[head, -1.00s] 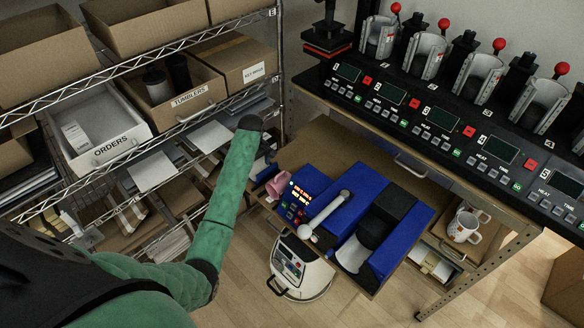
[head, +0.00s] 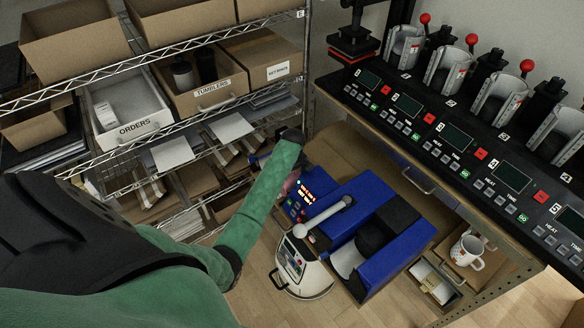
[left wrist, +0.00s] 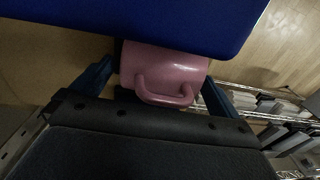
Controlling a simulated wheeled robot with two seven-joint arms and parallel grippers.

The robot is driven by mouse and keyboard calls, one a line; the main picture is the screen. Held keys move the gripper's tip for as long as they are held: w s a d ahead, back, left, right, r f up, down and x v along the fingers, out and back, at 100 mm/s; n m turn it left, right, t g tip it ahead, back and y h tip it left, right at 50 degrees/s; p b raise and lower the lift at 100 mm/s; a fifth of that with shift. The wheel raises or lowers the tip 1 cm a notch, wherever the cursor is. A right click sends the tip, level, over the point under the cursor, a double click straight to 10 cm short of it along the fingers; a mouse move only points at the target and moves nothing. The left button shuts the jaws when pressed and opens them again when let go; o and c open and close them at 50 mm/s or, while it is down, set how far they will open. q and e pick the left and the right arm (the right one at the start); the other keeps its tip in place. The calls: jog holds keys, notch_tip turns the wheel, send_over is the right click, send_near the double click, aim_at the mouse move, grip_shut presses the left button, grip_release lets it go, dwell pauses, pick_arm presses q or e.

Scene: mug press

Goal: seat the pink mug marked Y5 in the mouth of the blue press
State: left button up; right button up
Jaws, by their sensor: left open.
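The pink mug (head: 290,184) is mostly hidden behind my left arm in the head view, beside the left end of the blue press (head: 400,240). In the left wrist view the mug (left wrist: 165,72) shows its handle towards the camera, and no Y5 mark can be read. My left gripper (left wrist: 155,88) is open, with a finger on each side of the mug; I cannot tell whether they touch it. The press also shows in the left wrist view (left wrist: 170,22), just beyond the mug. It has a grey lever and a black part over a pale curved piece. My right gripper is out of view.
A black station with several grey mug clamps (head: 495,98) and panels stands at the right. White mugs (head: 467,251) sit on a lower shelf below it. A wire rack with an ORDERS bin (head: 128,132) stands at the left. A white round device (head: 303,270) is below the press.

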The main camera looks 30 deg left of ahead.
pick_arm(q)
jog(key=shift+f, duration=0.65)
jog(key=shift+s+a+f, duration=0.1)
jog(key=shift+a+f, duration=0.05)
jog(key=shift+f, duration=0.1)
jog(key=c, duration=1)
jog(key=shift+r, duration=0.4)
jog(key=shift+r, duration=2.3)
